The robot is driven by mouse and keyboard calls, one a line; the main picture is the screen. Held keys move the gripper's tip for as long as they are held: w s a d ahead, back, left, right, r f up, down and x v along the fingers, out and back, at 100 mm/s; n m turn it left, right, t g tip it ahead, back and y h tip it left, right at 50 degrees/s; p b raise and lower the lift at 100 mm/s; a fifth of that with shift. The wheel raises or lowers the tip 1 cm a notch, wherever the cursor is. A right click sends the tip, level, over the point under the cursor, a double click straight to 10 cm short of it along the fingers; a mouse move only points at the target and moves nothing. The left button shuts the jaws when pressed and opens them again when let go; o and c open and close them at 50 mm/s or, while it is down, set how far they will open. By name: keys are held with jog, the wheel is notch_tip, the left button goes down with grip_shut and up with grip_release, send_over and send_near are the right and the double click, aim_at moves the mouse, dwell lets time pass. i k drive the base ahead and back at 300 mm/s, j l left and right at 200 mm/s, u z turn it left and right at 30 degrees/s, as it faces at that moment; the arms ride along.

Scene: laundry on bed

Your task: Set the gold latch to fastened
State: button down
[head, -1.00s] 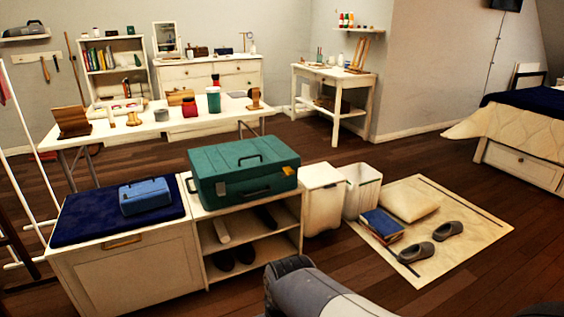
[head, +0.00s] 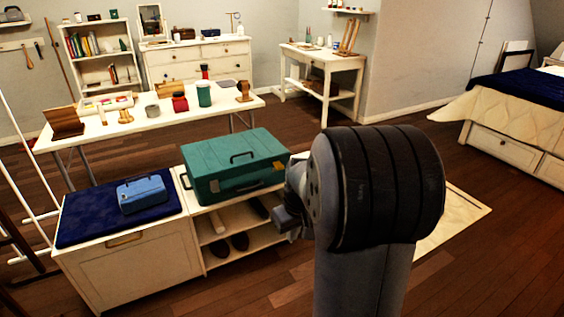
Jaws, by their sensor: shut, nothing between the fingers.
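A green case (head: 228,165) with a dark handle on its lid sits on top of the low white shelf unit. The lid looks down. A small gold latch (head: 250,187) shows on its front face, too small to tell whether it is fastened. My gripper (head: 286,220) shows partly, left of my large dark arm joint, in front of the right end of the shelf unit. It appears shut and empty, right of and below the latch, apart from it in the picture. My arm hides the rest of it.
A small blue case (head: 142,194) lies on a navy cushion (head: 85,222) on the cabinet left of the green case. A long white table (head: 145,122) with jars and wooden items stands behind. My arm hides much of the floor mat (head: 460,208). Wood floor in front is clear.

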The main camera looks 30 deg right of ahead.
aim_at(277, 164)
jog(key=i+l, duration=0.35)
jog(key=i, duration=0.2)
jog(key=i+l, duration=0.35)
jog(key=i, duration=0.15)
jog(key=i+l, duration=0.35)
jog(key=i, duration=0.2)
